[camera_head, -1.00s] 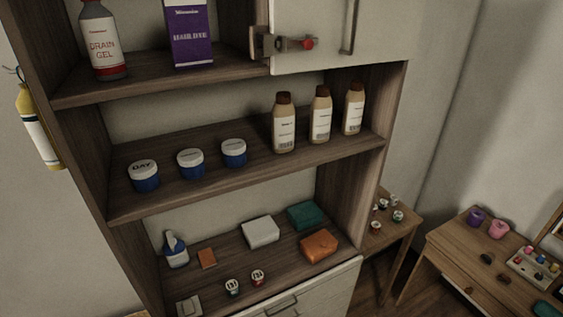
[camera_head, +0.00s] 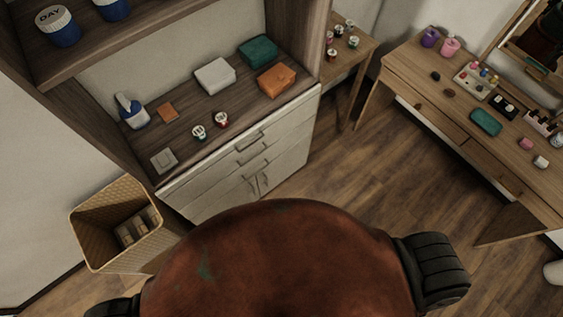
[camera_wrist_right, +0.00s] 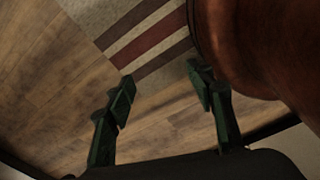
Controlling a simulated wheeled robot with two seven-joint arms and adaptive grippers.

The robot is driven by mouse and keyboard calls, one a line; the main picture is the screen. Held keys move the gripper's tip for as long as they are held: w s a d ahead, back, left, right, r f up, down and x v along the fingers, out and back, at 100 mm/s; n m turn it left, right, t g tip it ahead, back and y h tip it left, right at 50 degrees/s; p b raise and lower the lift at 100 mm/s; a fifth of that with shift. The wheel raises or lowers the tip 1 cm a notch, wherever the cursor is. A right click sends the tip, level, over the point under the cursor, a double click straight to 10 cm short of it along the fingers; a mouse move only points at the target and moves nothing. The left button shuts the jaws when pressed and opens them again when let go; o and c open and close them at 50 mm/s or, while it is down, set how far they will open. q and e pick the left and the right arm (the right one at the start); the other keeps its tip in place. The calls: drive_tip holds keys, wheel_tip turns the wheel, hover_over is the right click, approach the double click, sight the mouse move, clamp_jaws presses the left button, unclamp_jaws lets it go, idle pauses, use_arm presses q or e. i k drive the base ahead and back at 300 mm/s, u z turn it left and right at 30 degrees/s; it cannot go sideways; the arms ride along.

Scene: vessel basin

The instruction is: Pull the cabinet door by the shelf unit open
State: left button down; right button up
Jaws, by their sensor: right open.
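The shelf unit (camera_head: 180,132) stands at the upper left in the head view, with a white cabinet front below its open shelf. The upper white door with the red-ended latch is out of view now. My right gripper (camera_wrist_right: 163,86) shows in the right wrist view, its green fingers apart and empty above the floor. It touches no door. My left gripper is in neither view.
My rust-red base fills the bottom middle. A wicker basket (camera_head: 90,232) stands left of the cabinet. A wooden desk (camera_head: 405,82) with small items is at the right. Wooden floor (camera_head: 340,175) lies clear between cabinet and desk. A striped rug (camera_wrist_right: 150,42) shows in the wrist view.

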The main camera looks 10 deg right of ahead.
sight(286, 164)
drive_tip(key=z, duration=0.95)
drive_tip(key=k, duration=0.5)
drive_tip(key=u, duration=1.2)
